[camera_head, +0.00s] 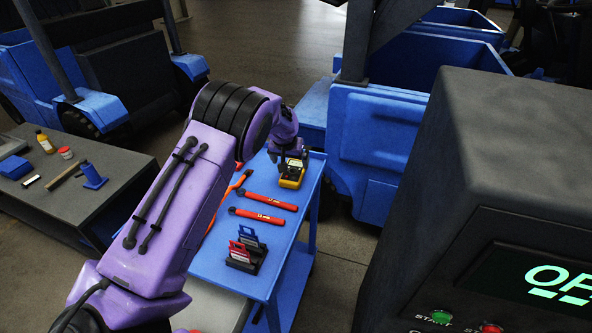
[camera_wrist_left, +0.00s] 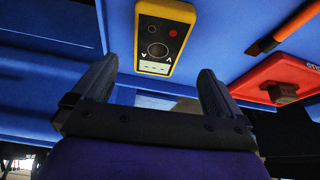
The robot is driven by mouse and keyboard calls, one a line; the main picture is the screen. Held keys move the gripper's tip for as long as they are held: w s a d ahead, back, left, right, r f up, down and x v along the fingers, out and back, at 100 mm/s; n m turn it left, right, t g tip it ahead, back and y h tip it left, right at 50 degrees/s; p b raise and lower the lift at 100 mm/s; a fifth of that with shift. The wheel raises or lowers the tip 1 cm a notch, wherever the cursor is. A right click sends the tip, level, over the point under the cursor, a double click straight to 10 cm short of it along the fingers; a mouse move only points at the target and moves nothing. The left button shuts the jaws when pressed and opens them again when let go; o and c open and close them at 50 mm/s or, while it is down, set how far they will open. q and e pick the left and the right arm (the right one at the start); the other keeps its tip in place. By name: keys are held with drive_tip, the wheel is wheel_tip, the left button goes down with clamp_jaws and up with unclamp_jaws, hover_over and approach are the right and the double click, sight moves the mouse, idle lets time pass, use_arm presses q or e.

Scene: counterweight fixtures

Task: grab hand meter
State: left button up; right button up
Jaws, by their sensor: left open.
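The hand meter is a yellow-edged device with a dark face (camera_head: 291,176), at the far end of the blue cart top. In the left wrist view the meter (camera_wrist_left: 163,40) shows its round dial and a red button, just beyond my fingertips and roughly centred between them. My left gripper (camera_head: 289,158) is over the meter and partly hides it in the head view. In the wrist view its two fingers (camera_wrist_left: 157,72) are spread apart with nothing between them. My right gripper is not in view.
The blue cart (camera_head: 212,262) also carries two red tools (camera_head: 264,205) and a black holder with red clips (camera_head: 246,250). A dark table (camera_head: 112,167) with small items stands at left. A blue bin vehicle (camera_head: 372,145) and a large dark machine (camera_head: 480,170) stand at right.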

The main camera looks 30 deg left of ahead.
sight(293, 172)
use_arm(q)
drive_tip(key=shift+x, duration=0.85)
drive_tip(key=x, duration=0.1)
drive_tip(key=p+x, duration=0.1)
drive_tip(key=x, duration=0.1)
drive_tip(key=p+x, duration=0.1)
drive_tip(key=shift+s+d+f, duration=0.15)
drive_tip(key=shift+d+f, duration=0.15)
drive_tip(key=shift+f, duration=0.1)
drive_tip(key=shift+a+f, duration=0.15)
drive_tip(key=shift+f, duration=0.25)
drive_tip(key=shift+r, duration=0.1)
drive_tip(key=c, duration=1.2)
